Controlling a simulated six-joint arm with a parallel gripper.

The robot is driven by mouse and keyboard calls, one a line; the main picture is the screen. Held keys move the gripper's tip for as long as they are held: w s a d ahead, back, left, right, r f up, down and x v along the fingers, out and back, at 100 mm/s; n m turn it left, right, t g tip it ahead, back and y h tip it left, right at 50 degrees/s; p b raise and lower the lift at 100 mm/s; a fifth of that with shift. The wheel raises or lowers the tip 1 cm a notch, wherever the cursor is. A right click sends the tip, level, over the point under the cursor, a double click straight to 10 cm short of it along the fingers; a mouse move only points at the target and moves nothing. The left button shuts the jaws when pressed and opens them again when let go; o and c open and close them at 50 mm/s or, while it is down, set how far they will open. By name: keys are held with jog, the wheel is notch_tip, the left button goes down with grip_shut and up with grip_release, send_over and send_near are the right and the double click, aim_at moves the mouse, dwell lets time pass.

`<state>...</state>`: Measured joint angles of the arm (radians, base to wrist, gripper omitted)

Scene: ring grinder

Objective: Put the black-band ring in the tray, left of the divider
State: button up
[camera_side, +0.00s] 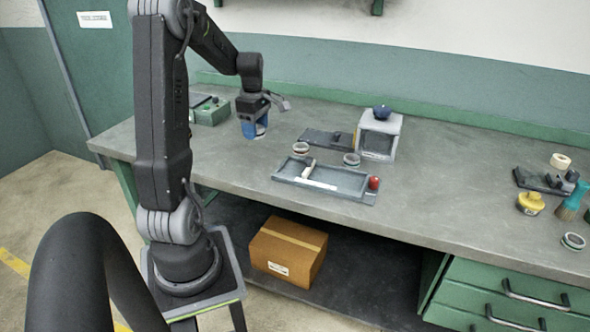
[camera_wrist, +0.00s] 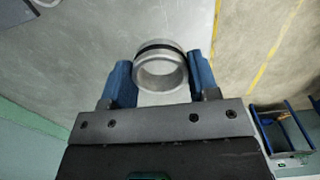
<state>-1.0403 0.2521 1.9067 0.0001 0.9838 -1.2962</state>
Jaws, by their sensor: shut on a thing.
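The black-band ring (camera_wrist: 160,68) is grey metal with a dark band around it, seen in the wrist view between the two blue fingers of my gripper (camera_wrist: 160,80). My gripper is shut on it. In the side view my gripper (camera_side: 253,128) is low over the left part of the bench, fingers down, and mostly hides the ring; I cannot tell whether it touches the bench. The grey tray (camera_side: 345,194) lies to the right of my gripper, near the front edge. A pale divider (camera_side: 308,169) crosses it, with a narrower space on its left.
Two other rings (camera_side: 300,148) (camera_side: 351,160) stand at the tray's back edge. A red knob (camera_side: 374,183) is at its right end. Behind are a dark plate (camera_side: 322,138) and a grey box (camera_side: 379,137) with a blue top. A green box (camera_side: 210,111) stands left of my gripper.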

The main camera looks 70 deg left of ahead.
jog(key=n, duration=0.1)
send_over(295, 170)
notch_tip(295, 170, down, 7)
jog(key=shift+f, duration=2)
jog(key=shift+f, duration=0.2)
jog(key=o, duration=0.7)
